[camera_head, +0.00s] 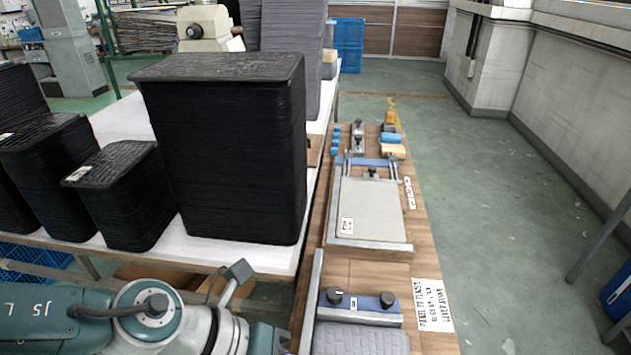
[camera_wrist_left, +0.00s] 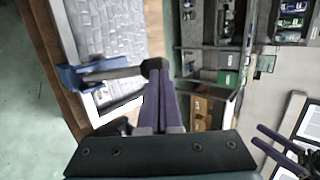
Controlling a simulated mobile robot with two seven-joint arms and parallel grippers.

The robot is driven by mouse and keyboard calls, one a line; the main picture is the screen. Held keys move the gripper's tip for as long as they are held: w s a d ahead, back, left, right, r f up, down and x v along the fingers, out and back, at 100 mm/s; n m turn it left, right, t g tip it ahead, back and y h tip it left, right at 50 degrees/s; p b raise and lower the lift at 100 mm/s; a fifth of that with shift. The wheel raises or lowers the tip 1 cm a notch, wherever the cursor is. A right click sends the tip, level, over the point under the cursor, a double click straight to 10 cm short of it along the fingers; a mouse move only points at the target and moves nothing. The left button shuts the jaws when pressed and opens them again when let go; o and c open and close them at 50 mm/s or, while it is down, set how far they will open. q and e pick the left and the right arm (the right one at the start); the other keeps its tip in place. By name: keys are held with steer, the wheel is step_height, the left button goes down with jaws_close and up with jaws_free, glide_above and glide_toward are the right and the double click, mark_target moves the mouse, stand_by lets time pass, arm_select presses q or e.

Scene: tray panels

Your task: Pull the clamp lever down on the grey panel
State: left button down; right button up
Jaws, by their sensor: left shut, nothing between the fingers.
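The grey panel (camera_head: 362,342) has a quilted surface and is cut off at the bottom of the head view. In the left wrist view the panel (camera_wrist_left: 112,32) lies in a pale frame at upper left. The clamp lever (camera_wrist_left: 112,74) is a dark grey bar on a blue base, with a black knob at its right end. My left gripper (camera_wrist_left: 163,92) is shut and empty, its purple fingertips right by the knob; I cannot tell whether they touch. My right gripper (camera_wrist_left: 256,134) shows at the wrist view's right edge, its purple fingers apart.
A blue bar (camera_head: 365,301) with black knobs crosses the quilted panel's far end. Beyond it lies a beige panel (camera_head: 370,212) in its own frame. Black tray stacks (camera_head: 228,150) stand on the white table at left. The aisle floor (camera_head: 500,190) is clear.

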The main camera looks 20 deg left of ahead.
arm_select(q)
steer(key=shift+x, duration=0.75)
steer(key=shift+d+f+b, duration=0.4)
steer(key=shift+d, duration=0.3)
steer(key=shift+b+x, duration=0.45)
steer(key=shift+x, duration=0.35)
steer(key=shift+f, duration=0.2)
steer(key=shift+f, duration=0.15)
